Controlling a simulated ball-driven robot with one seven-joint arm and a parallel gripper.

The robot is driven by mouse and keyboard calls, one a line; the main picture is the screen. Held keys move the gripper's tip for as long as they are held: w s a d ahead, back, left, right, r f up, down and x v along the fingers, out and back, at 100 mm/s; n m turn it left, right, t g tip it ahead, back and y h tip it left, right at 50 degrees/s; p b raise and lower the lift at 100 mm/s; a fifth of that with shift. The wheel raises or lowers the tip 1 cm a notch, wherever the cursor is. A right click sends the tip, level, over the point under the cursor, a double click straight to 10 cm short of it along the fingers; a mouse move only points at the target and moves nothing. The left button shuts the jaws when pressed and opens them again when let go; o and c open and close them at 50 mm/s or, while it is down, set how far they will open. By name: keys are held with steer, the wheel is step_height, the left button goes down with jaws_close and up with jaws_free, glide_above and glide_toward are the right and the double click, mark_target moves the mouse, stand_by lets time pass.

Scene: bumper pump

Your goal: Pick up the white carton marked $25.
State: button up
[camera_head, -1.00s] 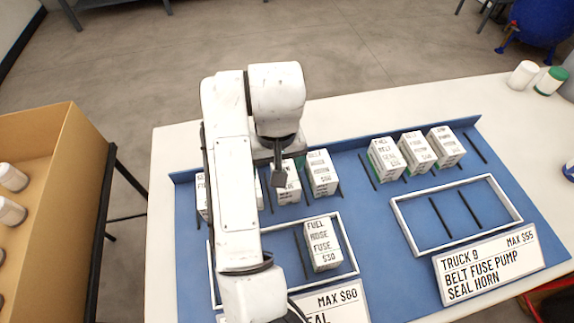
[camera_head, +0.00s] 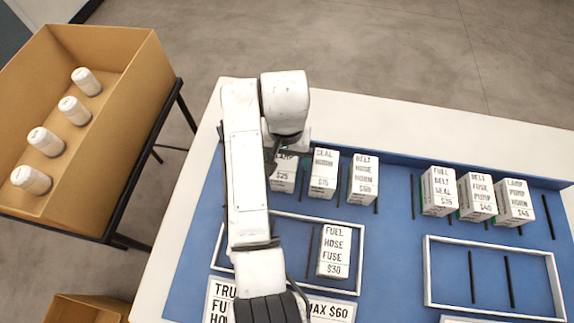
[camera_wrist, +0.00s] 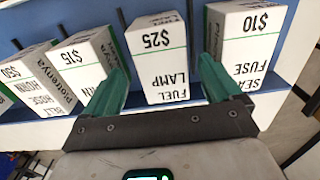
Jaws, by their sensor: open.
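The white carton marked $25 (camera_wrist: 160,65), lettered FUEL LAMP with a green line, stands in the middle of the wrist view. In the head view the $25 carton (camera_head: 285,178) stands at the back of the blue board, its left part hidden by my arm. My gripper (camera_wrist: 160,78) is open and empty. Its green fingers appear one on each side of the $25 carton, over the gaps to its neighbours. I cannot tell how far down the fingers reach.
The $15 carton (camera_wrist: 82,62) and the $10 carton (camera_wrist: 240,45) stand close on either side. A white frame (camera_head: 300,218) holds the $30 carton (camera_head: 334,250). An empty-looking frame (camera_head: 495,240) lies at right. A cardboard box (camera_head: 130,75) with white containers stands at left.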

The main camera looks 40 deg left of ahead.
mark_target(285, 161)
steer(key=shift+a+f, duration=0.2)
steer(key=shift+f, duration=2.4)
steer(key=c, duration=1.3)
steer(key=shift+o, duration=0.2)
steer(key=shift+r, duration=0.1)
